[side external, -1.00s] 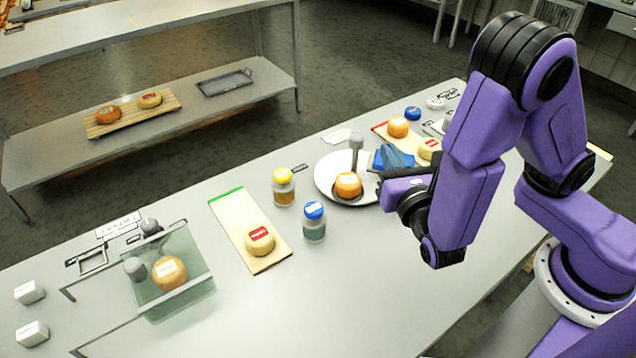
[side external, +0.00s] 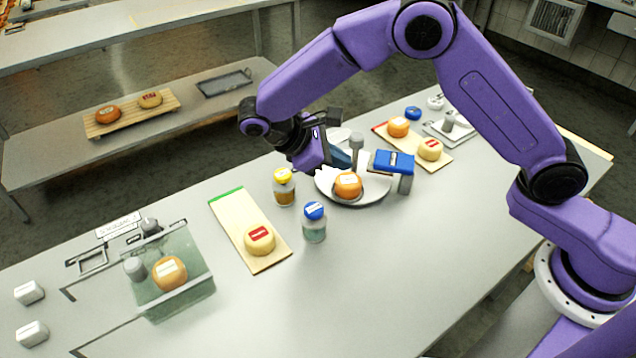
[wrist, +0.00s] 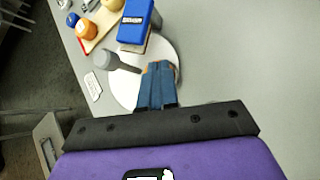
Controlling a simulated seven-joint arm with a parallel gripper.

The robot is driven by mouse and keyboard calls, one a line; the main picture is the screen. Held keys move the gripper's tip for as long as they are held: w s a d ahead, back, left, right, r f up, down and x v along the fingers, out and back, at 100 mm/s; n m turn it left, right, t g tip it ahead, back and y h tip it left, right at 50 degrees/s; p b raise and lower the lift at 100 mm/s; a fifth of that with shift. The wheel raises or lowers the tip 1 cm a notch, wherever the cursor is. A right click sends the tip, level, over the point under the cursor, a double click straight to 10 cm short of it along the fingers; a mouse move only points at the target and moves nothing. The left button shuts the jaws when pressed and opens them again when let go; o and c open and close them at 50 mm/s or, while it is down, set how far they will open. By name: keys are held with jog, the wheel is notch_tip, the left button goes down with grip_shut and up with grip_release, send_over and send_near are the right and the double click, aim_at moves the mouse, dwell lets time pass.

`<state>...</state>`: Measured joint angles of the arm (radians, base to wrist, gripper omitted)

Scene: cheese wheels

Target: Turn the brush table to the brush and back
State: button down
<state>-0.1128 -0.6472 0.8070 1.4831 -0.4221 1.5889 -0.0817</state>
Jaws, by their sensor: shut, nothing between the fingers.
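The brush table is a round white disc (side external: 376,193) with an orange cheese wheel (side external: 347,187) on it. A grey peg (side external: 356,146) stands at its far edge. The blue brush (side external: 395,161) is on a grey post at the disc's right. My gripper (side external: 341,160) is shut and empty, low at the disc's far left side, close left of the peg; I cannot tell whether they touch. In the wrist view, the shut blue fingers (wrist: 157,85) lie over the disc (wrist: 125,87) and hide most of the cheese. The peg (wrist: 107,61) and brush (wrist: 136,20) are clear there.
A yellow-lidded jar (side external: 284,188) and a blue-lidded jar (side external: 314,223) stand left of the disc. A board with a cheese (side external: 223,206) lies farther left. A red-edged board (side external: 413,149) with two cheeses lies behind the brush. The front right of the table is clear.

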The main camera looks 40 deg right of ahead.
jog(key=w+a+r+m+g+y, duration=0.1)
jog(key=w+a+r+m+y, duration=0.25)
jog(key=w+y, duration=0.45)
jog(key=shift+h, duration=0.7)
jog(key=x, duration=0.4)
jog(key=w+x, duration=0.1)
jog(key=x, duration=0.4)
jog(key=a+x, duration=0.1)
jog(key=x, duration=0.4)
jog(key=shift+w+d+f, duration=0.15)
jog(key=shift+w+f, duration=0.05)
jog(key=shift+f, duration=0.4)
